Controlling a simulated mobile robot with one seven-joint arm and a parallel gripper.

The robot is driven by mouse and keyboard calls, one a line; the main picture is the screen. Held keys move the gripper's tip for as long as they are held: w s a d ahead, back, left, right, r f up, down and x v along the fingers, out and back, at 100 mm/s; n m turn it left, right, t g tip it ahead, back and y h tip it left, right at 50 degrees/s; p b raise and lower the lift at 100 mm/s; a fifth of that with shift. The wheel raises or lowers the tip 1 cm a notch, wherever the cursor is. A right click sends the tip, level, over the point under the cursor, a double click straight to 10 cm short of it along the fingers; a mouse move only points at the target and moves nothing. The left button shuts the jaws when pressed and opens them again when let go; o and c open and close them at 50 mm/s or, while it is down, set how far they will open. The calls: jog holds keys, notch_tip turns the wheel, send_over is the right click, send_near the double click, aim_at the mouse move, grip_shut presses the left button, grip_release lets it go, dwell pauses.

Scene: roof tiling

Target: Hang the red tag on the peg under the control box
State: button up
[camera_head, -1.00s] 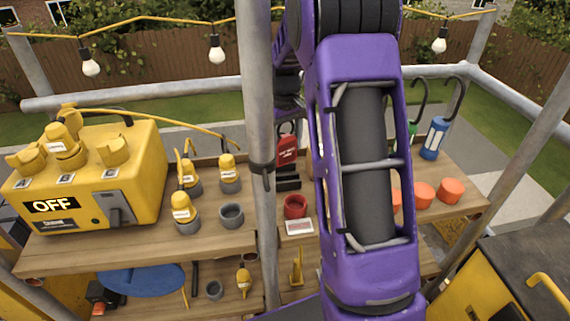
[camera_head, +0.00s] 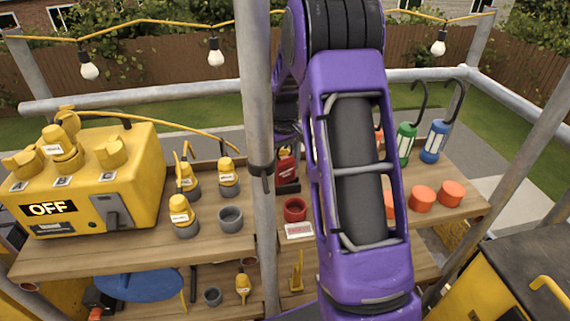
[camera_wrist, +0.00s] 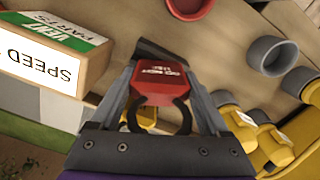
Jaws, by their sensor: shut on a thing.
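The red tag (camera_wrist: 160,82), with white lettering and a dark loop, sits between the two fingers of my gripper (camera_wrist: 164,70) in the wrist view. The loop is on the side toward my wrist. In the head view the red tag (camera_head: 285,171) shows beside the grey pole, close to a dark stand on the shelf; I cannot tell whether they touch. The yellow control box (camera_head: 140,165) stands at the left of the shelf and reads OFF. I cannot make out its peg. My purple arm hides part of the shelf and most of my gripper in the head view.
A grey upright pole (camera_head: 256,120) stands just left of the tag. A red cup (camera_head: 295,209), a grey cup (camera_head: 230,219) and yellow plugs (camera_head: 181,216) are on the shelf. A white and green box (camera_wrist: 55,50) is near my gripper.

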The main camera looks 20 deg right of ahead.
jog(key=o, duration=1.3)
jog(key=shift+o, duration=0.2)
notch_tip(320, 180, up, 13)
jog(key=shift+p, duration=1)
jog(key=shift+d, duration=0.1)
